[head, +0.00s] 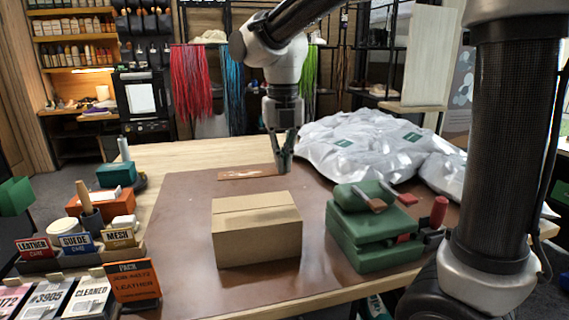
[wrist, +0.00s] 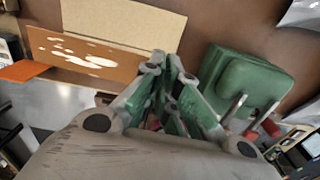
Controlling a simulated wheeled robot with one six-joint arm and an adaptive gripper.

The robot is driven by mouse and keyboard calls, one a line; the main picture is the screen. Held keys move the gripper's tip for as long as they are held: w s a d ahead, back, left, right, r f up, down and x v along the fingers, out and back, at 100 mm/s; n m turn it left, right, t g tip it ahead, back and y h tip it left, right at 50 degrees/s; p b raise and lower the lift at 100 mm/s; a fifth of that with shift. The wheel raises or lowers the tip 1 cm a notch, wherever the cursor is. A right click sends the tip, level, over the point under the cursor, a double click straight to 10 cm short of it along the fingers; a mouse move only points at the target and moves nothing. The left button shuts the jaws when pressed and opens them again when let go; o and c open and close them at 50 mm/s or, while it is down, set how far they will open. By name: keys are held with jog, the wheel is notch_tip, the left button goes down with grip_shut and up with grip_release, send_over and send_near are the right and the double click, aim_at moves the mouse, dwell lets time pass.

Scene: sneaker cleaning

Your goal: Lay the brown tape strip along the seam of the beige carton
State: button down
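The beige carton (head: 256,240) stands closed on the brown mat, with its seam running left to right across the top. Its top also shows in the wrist view (wrist: 125,20). The brown tape strip (head: 245,173) is a flat, shiny piece. It appears above and behind the carton in the head view, and in the wrist view (wrist: 85,55) it has white glare spots. My gripper (head: 282,168) points down, its fingertips close together at the strip's right end. It looks shut on that end, with the strip sticking out to the left. The grip itself is partly hidden by the fingers.
A green device (head: 375,230) with red parts stands right of the carton. White wrapped bags (head: 360,145) lie at the back right. Card holders (head: 80,255) and an orange box (head: 105,205) line the left side. The mat (head: 180,240) is clear left of the carton.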

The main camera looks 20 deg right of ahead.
aim_at(283, 204)
jog(key=shift+f, duration=4.35)
jog(key=c, duration=1.6)
grip_release()
jog(key=shift+o, duration=0.2)
